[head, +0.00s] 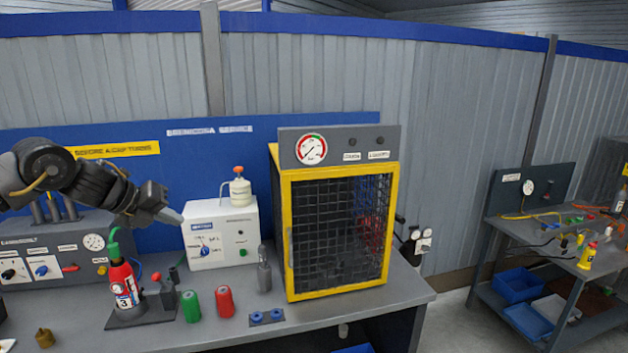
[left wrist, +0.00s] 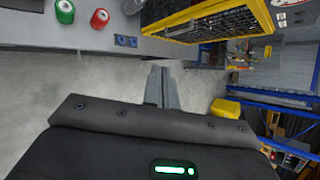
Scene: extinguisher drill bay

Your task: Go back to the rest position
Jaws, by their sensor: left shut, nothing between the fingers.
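My left gripper (head: 172,216) is raised above the bench at the left of the head view, in front of the blue back panel. Its fingers are closed together and hold nothing. In the left wrist view the shut fingers (left wrist: 161,88) point away over the grey floor, with the bench edge at the top. A red extinguisher (head: 123,285) with a number 3 label stands upright on a dark stand below the gripper, apart from it. My right gripper is in neither view.
The bench holds a white box (head: 221,233), a green cylinder (head: 190,306), a red cylinder (head: 225,300), a grey bottle (head: 264,272) and a large yellow-framed cage (head: 338,235). A second table (head: 540,253) with small items stands at the right. Floor between them is clear.

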